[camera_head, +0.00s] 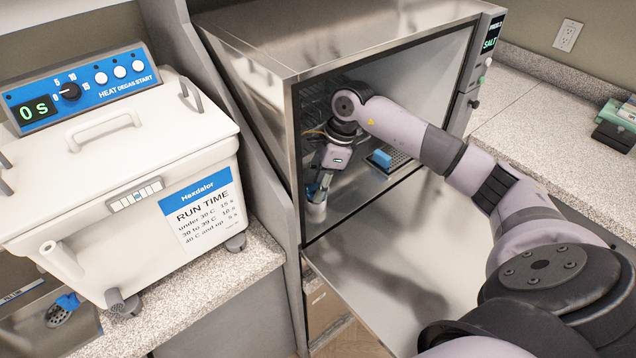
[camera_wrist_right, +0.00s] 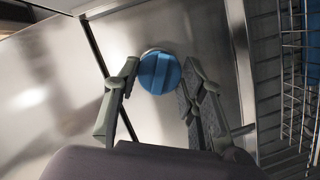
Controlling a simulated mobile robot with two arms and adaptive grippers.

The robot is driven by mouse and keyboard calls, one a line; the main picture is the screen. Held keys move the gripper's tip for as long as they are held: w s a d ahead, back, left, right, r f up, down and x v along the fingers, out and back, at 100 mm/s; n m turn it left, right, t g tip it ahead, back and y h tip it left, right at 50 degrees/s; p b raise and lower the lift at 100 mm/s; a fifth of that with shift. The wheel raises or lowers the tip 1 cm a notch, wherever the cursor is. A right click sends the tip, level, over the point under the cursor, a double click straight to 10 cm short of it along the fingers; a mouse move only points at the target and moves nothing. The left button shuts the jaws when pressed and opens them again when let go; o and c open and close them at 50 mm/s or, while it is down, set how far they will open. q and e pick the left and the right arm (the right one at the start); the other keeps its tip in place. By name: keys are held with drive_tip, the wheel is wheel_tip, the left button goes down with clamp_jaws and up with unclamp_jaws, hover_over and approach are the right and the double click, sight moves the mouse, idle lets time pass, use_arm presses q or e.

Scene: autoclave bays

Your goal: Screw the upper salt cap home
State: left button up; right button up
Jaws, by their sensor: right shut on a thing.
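The blue round salt cap (camera_wrist_right: 158,73) shows between the fingers of my right gripper (camera_wrist_right: 160,80) in the right wrist view, with a pale rim at its upper edge. The right gripper is shut on it. In the head view, this gripper (camera_head: 321,187) points down inside the open steel chamber (camera_head: 385,47), above a small white cylindrical part (camera_head: 316,211) near the chamber's left front. The cap is hard to make out there, and I cannot tell how deep its thread sits. The chamber's display (camera_head: 491,34) reads SALT. My left gripper is not in view.
The open door (camera_head: 400,265) lies flat in front of the chamber. A blue block (camera_head: 381,160) and a wire rack (camera_wrist_right: 292,75) are inside. A white bath (camera_head: 105,165) stands on the left counter; a blue part (camera_head: 68,301) lies below it. The right counter has free room.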

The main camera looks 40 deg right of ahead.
drive_tip(key=shift+f, duration=0.3)
drive_tip(key=o, duration=1.1)
drive_tip(key=shift+r, duration=0.1)
drive_tip(key=s+d+r, duration=0.2)
drive_tip(key=s+d, duration=0.1)
drive_tip(key=d, duration=0.3)
drive_tip(key=s+d+r, duration=0.2)
drive_tip(key=d, duration=0.4)
drive_tip(key=shift+s+d+r, duration=0.15)
drive_tip(key=shift+s+r, duration=0.15)
drive_tip(key=shift+s, duration=0.1)
